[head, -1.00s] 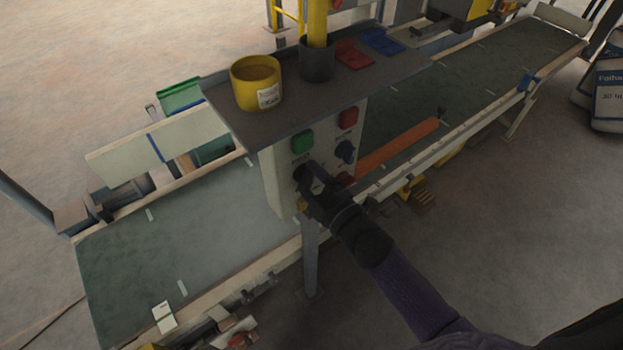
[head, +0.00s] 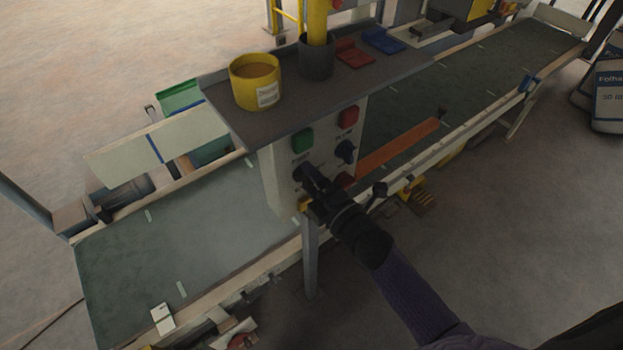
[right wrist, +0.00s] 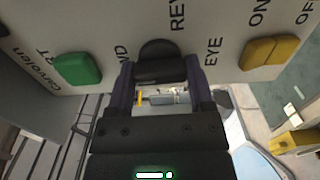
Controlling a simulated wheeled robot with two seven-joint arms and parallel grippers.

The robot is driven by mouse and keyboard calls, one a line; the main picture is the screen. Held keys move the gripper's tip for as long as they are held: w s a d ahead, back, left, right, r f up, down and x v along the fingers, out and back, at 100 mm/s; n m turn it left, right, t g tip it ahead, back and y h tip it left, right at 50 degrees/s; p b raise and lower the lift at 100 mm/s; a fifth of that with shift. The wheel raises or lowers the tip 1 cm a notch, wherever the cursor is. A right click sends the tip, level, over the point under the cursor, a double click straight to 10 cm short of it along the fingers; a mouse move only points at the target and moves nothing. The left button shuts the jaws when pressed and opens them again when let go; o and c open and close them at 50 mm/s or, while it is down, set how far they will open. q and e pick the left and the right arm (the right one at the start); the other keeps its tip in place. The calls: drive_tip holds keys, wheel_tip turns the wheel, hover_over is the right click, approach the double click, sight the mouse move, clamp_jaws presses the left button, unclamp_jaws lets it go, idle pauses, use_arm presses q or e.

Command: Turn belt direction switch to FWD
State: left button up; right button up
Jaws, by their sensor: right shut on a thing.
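The control panel (head: 283,185) hangs under the grey shelf, facing me. My right gripper (head: 304,176) is at its lower left, shut on a dark rotary knob, the belt direction switch (right wrist: 158,50). In the right wrist view the two fingers of the gripper (right wrist: 160,75) sit on either side of the knob. A partly hidden "FWD" label shows left of the knob and "REV" above right of it. The gripper hides part of the knob, so I cannot tell which label it points at. My left gripper is not in view.
A green button (head: 302,141), a red button (head: 348,117) and a dark selector knob (head: 346,151) are close by on the panel. The shelf (head: 290,115) juts out above, holding a yellow tub (head: 256,82). The belt (head: 190,240) runs behind the panel.

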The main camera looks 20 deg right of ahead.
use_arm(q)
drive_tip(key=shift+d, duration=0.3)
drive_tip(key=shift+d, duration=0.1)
use_arm(e)
drive_tip(key=o, duration=1.2)
drive_tip(key=shift+o, duration=0.2)
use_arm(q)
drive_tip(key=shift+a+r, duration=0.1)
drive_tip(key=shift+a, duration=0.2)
use_arm(e)
drive_tip(key=v, duration=1)
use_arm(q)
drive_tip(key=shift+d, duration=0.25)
